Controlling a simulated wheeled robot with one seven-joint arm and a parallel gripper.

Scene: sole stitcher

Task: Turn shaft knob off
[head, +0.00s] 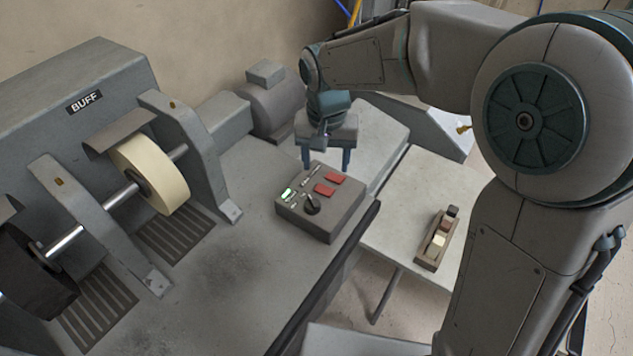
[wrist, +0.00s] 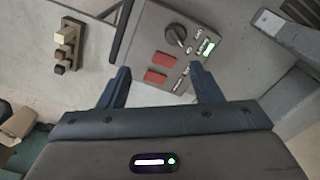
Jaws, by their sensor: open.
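The shaft knob (head: 311,205) is a black rotary knob on top of a grey control box (head: 335,222) on the machine bench. In the wrist view the knob (wrist: 176,36) sits near the box's far end, beside a lit green indicator (wrist: 207,47). Two red switches (wrist: 160,67) lie between the knob and my gripper. My gripper (head: 326,165) is open and empty, pointing down behind the box's back edge. In the wrist view its fingers (wrist: 158,80) are spread to either side of the box's near part. The knob's exact pointer setting is too small to read.
A buffing machine (head: 85,97) with a cream wheel (head: 157,175) stands at left. A side table (head: 405,205) at right holds a small wooden block rack (head: 436,238). The bench left of the box is clear.

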